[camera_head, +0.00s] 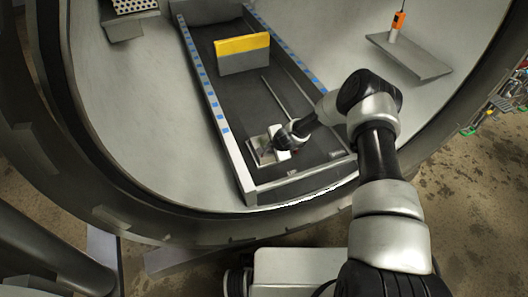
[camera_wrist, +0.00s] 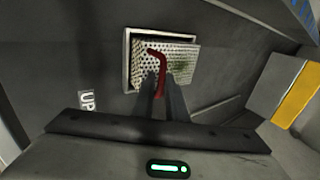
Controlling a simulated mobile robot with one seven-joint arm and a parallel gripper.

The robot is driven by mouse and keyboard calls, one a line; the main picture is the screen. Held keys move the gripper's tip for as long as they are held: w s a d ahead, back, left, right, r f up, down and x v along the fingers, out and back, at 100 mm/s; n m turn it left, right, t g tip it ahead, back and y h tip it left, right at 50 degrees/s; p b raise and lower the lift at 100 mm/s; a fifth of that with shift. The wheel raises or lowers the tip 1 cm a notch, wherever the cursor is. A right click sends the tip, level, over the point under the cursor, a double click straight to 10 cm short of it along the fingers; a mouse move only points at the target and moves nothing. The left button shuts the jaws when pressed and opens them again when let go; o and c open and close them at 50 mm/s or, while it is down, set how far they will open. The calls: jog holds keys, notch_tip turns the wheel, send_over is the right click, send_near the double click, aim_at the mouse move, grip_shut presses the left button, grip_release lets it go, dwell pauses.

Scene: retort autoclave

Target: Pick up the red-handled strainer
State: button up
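The strainer (camera_wrist: 184,60) is a perforated metal piece with a bent red handle (camera_wrist: 157,58). In the wrist view it lies over a pale square frame (camera_wrist: 128,72) in the dark floor and is skewed to it, reaching past its right edge. My gripper (camera_wrist: 160,80) has its two dark fingers close together, with the lower part of the red handle between them. In the head view my gripper (camera_head: 284,142) is low at the near end of the tray, over the pale frame (camera_head: 254,153). It mostly hides the strainer there; only a speck of red shows.
The long dark tray (camera_head: 250,192) has raised pale side rails with blue marks. A yellow-topped grey block (camera_head: 243,62) stands further along it, and a thin rod (camera_head: 273,97) lies nearer. The curved chamber wall surrounds the tray. An orange object (camera_head: 398,20) stands by a side plate (camera_head: 410,55).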

jog(key=shift+w+f, duration=0.1)
grip_shut()
dwell(1.4)
notch_tip(320, 180, up, 10)
jog(key=p, duration=0.3)
dwell(0.5)
notch_tip(320, 180, up, 4)
jog(key=shift+f+p, duration=0.25)
jog(key=shift+p, duration=0.95)
